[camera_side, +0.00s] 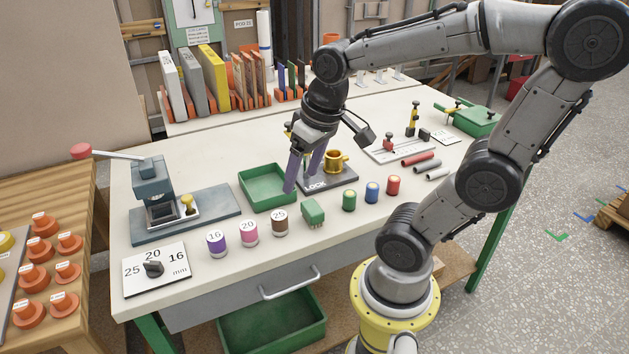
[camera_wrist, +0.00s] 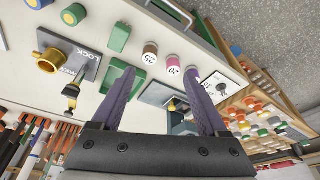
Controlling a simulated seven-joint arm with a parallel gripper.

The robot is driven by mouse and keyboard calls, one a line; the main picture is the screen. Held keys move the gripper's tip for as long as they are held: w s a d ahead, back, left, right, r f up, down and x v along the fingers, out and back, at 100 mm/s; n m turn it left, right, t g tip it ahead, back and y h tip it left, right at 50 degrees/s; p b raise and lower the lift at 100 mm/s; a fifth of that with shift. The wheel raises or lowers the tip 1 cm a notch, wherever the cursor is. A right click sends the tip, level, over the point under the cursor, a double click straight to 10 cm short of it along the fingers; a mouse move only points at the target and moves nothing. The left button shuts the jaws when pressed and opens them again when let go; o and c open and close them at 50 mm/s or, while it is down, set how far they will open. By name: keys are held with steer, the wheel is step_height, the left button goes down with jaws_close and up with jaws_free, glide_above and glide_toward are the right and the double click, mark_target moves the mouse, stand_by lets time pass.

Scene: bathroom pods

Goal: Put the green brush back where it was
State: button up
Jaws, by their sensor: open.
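The green brush (camera_side: 313,212) is a small block with what look like short bristles below it. It rests on the bench top near the front edge, between the brown 25 cylinder (camera_side: 280,222) and the green cylinder (camera_side: 349,199). In the wrist view the brush (camera_wrist: 120,37) lies beyond the fingertips, left of centre. My gripper (camera_side: 301,180) is open and empty, with purple fingers pointing down. It hangs above the bench behind the brush, between the green tray (camera_side: 246,178) and the LOCK plate (camera_side: 343,180). The fingers (camera_wrist: 159,75) do not touch the brush.
A gold cup (camera_side: 337,162) stands on the LOCK plate. Pink (camera_side: 249,233) and purple (camera_side: 216,243) cylinders stand left of the brown one; blue (camera_side: 372,193) and red (camera_side: 393,186) ones stand right of the green one. A lever press (camera_side: 150,180) is at the left.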

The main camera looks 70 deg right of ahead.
steer(key=s+a+r+n+t, duration=0.2)
steer(key=s+a+n, duration=0.1)
steer(key=s+a, duration=0.1)
steer(key=shift+a+n+y, duration=0.3)
steer(key=shift+a+y, duration=0.1)
steer(key=shift+a, duration=0.25)
stand_by(0.7)
